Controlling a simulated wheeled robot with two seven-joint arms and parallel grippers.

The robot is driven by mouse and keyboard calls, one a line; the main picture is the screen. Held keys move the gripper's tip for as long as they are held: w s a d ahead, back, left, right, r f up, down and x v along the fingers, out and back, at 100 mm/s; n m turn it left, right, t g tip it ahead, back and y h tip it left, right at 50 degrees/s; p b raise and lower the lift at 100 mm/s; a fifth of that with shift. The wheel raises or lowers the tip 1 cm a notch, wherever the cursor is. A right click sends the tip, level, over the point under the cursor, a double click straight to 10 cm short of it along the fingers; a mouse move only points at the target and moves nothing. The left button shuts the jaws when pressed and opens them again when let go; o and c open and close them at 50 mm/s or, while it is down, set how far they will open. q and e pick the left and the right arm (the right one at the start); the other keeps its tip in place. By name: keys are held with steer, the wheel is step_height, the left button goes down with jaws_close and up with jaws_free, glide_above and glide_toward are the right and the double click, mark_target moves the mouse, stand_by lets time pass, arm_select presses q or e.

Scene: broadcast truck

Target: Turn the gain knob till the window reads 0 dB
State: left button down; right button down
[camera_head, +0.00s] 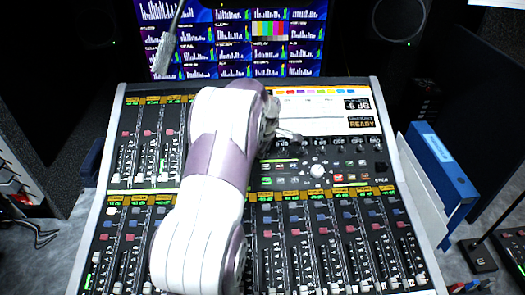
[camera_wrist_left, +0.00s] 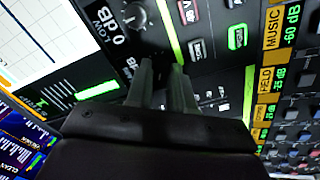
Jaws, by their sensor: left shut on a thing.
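The mixing console (camera_head: 389,157) fills the middle of the head view. Its window (camera_head: 356,104) seems to read -5 dB, with a panel reading READY (camera_head: 361,122) below. My left arm reaches over the console, and my left gripper (camera_head: 290,136) is at the left end of a row of small dark knobs. In the wrist view the left gripper's fingers (camera_wrist_left: 163,70) are close together, pointing at the panel. They are shut on what appears to be the gain knob, which they hide. A neighbouring knob (camera_wrist_left: 135,14) beside a LOW 0 dB readout is clear of them. My right gripper is not in view.
A white round control (camera_head: 317,171) sits just right of and below the gripper. Fader rows (camera_head: 330,250) cover the front. A grey stalk (camera_head: 164,52) hangs at the upper left before the monitor (camera_head: 270,60). A blue binder (camera_head: 440,165) stands at the right.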

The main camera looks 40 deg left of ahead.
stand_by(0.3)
arm_select(q)
steer(key=c, duration=1)
jaws_free()
steer(key=v, duration=1.2)
steer(key=shift+s+d+r, duration=0.1)
steer(key=shift+r, duration=0.25)
